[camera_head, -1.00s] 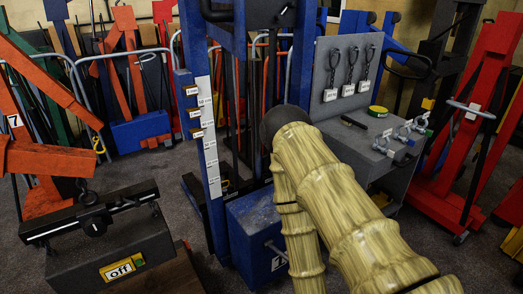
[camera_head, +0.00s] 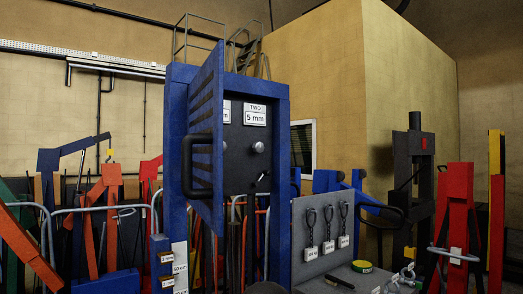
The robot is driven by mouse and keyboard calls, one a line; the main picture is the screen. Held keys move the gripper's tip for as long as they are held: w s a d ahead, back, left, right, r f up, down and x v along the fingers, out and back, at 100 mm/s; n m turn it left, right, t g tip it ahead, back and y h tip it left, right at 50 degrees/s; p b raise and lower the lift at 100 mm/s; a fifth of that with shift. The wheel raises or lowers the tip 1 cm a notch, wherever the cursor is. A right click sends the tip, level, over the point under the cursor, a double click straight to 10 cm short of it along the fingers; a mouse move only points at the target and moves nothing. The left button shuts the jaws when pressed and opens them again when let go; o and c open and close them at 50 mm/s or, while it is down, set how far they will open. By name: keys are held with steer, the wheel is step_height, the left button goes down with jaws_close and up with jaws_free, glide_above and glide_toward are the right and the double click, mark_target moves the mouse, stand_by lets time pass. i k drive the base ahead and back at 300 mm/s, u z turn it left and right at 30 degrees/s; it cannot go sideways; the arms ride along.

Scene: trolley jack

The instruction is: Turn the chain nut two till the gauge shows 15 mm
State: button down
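A tall blue mast (camera_head: 281,165) stands in the middle. Its slatted blue door (camera_head: 206,120), with a black handle (camera_head: 196,165), is swung open and covers the left part of the dark panel behind it. On that panel a white sign (camera_head: 255,115) reads "TWO" and "5 mm". A round metal nut (camera_head: 258,147) sits below this sign. A second nut (camera_head: 227,146) is to its left, under a sign (camera_head: 227,111) mostly hidden by the door. My gripper is not in view; only a dark rounded piece, probably of my arm, shows at the bottom edge.
A grey tool board (camera_head: 320,240) with several hanging shackles stands right of the mast, with a green-yellow tape roll (camera_head: 361,266) on its shelf. Red lifting gear (camera_head: 460,215) is further right. Orange and blue cranes (camera_head: 110,195) crowd the left. Space before the panel looks clear.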

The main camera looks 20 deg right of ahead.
mark_target(258, 147)
steer(key=z, duration=0.8)
steer(key=i, duration=0.95)
steer(key=u, duration=0.05)
